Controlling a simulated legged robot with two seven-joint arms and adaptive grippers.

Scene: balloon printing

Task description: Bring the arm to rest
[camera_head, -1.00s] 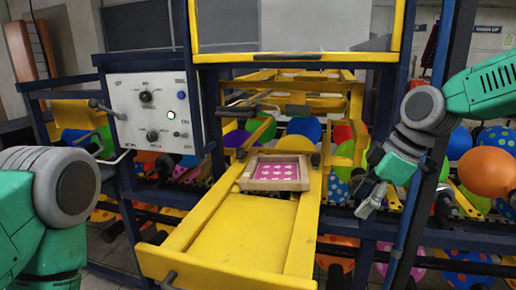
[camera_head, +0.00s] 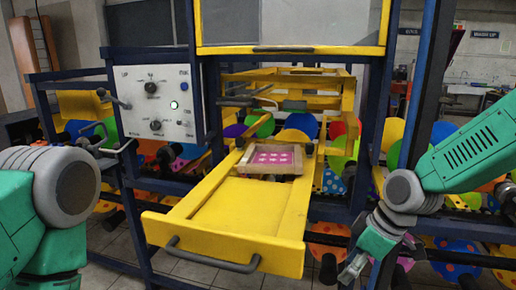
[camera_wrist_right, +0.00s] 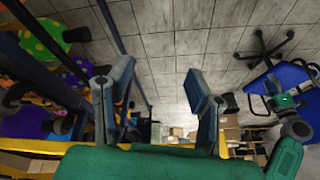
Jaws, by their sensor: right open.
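My right gripper (camera_head: 354,268) hangs in front of the blue frame, to the right of the yellow drawer, pointing down and left. In the right wrist view the same gripper (camera_wrist_right: 158,85) has its two fingers spread wide apart with nothing between them. My left arm (camera_head: 45,210) comes in at the lower left edge. Its gripper is outside the head view. A wooden frame with a pink and white patterned print (camera_head: 273,160) lies on the yellow drawer (camera_head: 235,200), apart from both arms.
The white control panel (camera_head: 155,105) stands at the left of the machine. The drawer's grey handle (camera_head: 213,258) juts out at the front. Tiled floor (camera_wrist_right: 190,45) is open under the right gripper.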

